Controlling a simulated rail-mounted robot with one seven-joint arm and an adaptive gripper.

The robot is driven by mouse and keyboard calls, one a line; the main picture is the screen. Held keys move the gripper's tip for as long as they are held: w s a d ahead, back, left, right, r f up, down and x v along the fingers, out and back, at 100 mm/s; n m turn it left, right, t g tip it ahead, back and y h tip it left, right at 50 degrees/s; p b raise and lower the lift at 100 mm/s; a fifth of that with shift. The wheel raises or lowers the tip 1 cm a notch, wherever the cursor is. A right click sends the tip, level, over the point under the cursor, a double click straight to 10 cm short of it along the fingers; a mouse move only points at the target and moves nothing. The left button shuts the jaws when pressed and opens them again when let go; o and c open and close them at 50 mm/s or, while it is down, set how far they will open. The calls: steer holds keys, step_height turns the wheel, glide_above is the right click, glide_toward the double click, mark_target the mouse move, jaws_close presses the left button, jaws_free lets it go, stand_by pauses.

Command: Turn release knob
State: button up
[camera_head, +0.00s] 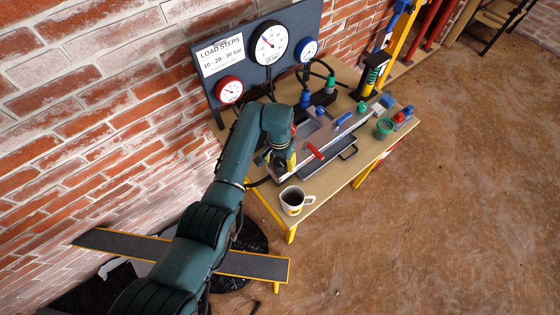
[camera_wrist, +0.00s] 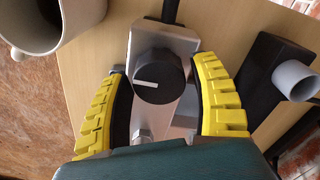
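The release knob (camera_wrist: 158,77) is a round black dial with a white pointer line, on a silver metal block (camera_wrist: 145,38) in the wrist view. My gripper (camera_wrist: 166,92) has two yellow ribbed fingers with black inner pads. The fingers are open, one on each side of the knob, with a visible gap on the right; contact on the left cannot be told. In the head view my gripper (camera_head: 284,162) is at the near left end of the table's metal equipment, and the knob is hidden behind it.
A white mug (camera_head: 293,200) stands close by at the table's front corner; it also shows in the wrist view (camera_wrist: 34,28). A gauge board (camera_head: 262,58) stands behind.

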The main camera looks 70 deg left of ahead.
steer(key=c, duration=0.9)
steer(key=shift+o, duration=0.2)
steer(key=shift+n, duration=0.3)
steer(key=n+p, duration=0.2)
steer(key=n, duration=0.1)
steer(key=shift+r, duration=0.1)
steer(key=n+p, duration=0.1)
steer(key=n, duration=0.4)
steer(key=shift+s+n, duration=0.1)
steer(key=shift+n, duration=0.3)
steer(key=n+p, duration=0.1)
steer(key=n, duration=0.3)
steer(key=shift+s+n, duration=0.1)
steer(key=shift+n, duration=0.2)
steer(key=shift+f+n+p, duration=0.2)
steer(key=shift+n+p, duration=0.2)
steer(key=shift+n, duration=1.6)
